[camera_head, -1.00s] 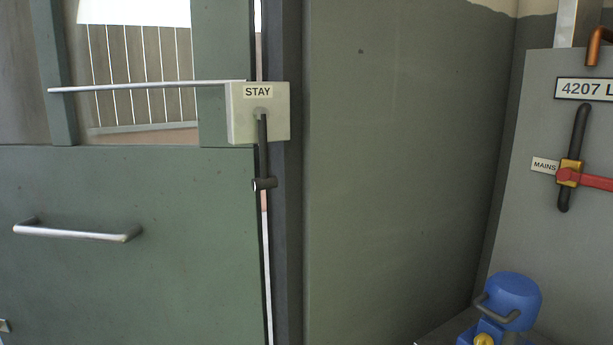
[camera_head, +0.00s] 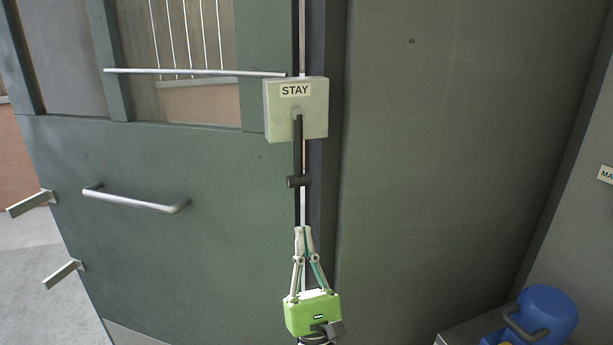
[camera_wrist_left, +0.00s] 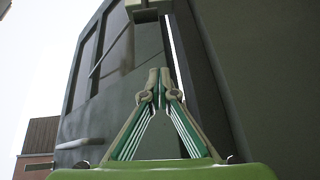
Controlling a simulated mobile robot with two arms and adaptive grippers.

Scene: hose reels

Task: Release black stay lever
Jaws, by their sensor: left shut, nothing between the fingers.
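The black stay lever (camera_head: 298,155) hangs straight down from the pale box marked STAY (camera_head: 296,107) at the edge of the green door (camera_head: 190,240). A short dark crosspiece (camera_head: 298,182) sits on the lever. My left gripper (camera_head: 303,230) points up from below, its fingers shut and empty. In the head view its tips are just below the crosspiece, over the lever's lower end; I cannot tell whether they touch it. In the left wrist view the shut fingertips (camera_wrist_left: 159,73) show below the box (camera_wrist_left: 148,10). The lever cannot be made out there. My right gripper is not in view.
A thin metal bar (camera_head: 190,71) runs left from the box across the door's window. A metal pull handle (camera_head: 135,200) is lower left on the door. A green-grey wall (camera_head: 440,150) is to the right, with a blue device (camera_head: 545,310) low down.

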